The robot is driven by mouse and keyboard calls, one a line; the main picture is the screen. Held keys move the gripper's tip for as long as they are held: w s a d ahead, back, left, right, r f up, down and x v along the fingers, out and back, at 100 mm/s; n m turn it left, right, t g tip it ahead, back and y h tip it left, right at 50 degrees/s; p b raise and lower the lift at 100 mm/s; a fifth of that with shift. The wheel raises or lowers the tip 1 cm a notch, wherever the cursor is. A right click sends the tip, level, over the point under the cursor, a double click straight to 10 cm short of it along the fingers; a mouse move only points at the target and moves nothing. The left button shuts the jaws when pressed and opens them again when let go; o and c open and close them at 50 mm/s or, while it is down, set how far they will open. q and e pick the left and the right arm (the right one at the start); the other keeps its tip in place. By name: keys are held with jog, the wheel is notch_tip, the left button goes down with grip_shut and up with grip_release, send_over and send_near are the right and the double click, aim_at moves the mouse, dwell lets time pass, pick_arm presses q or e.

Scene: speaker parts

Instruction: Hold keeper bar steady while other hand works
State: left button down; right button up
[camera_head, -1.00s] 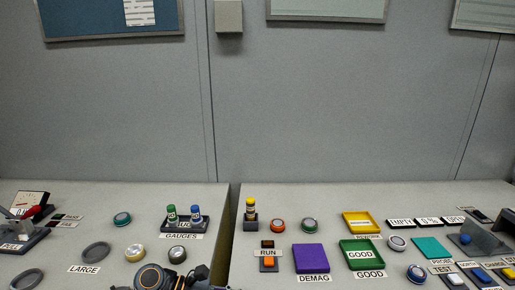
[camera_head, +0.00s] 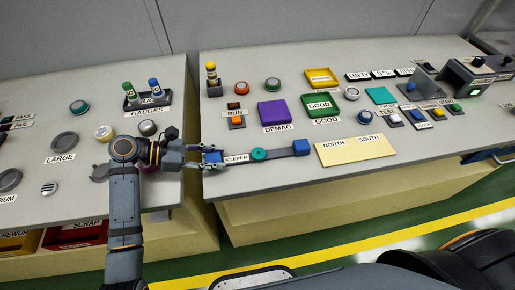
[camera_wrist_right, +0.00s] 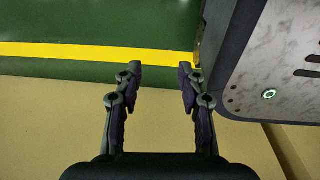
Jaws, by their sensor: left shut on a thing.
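The keeper bar (camera_head: 278,153) is a grey strip with a blue block at each end, lying along the front edge of the right bench. A teal round part (camera_head: 259,154) sits on its middle. A KEEPER label (camera_head: 236,158) shows beside the teal part, near the left end. My left gripper (camera_head: 206,157) reaches in from the left and is shut on the keeper bar's left blue end. Its fingers partly hide that block. My right gripper (camera_wrist_right: 160,70) shows only in the right wrist view, open, with nothing between its fingers, away from the bar.
A cream NORTH SOUTH plate (camera_head: 355,149) lies right of the bar. A purple DEMAG pad (camera_head: 273,113) and green GOOD tray (camera_head: 320,106) lie behind it. A gap separates the two benches. The right wrist view shows green floor with a yellow stripe (camera_wrist_right: 70,50).

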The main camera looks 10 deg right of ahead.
dwell(0.6)
notch_tip(320, 180, up, 12)
jog(key=s, duration=0.1)
jog(key=shift+a, duration=0.45)
jog(key=shift+s, duration=0.1)
notch_tip(320, 180, up, 12)
jog(key=s, duration=0.1)
jog(key=shift+a, duration=0.45)
jog(key=shift+s+f, duration=0.1)
notch_tip(320, 180, down, 24)
jog(key=w+d, duration=0.1)
jog(key=w, duration=0.1)
jog(key=shift+w+d, duration=0.2)
jog(key=shift+d, duration=0.15)
jog(key=shift+r, duration=0.2)
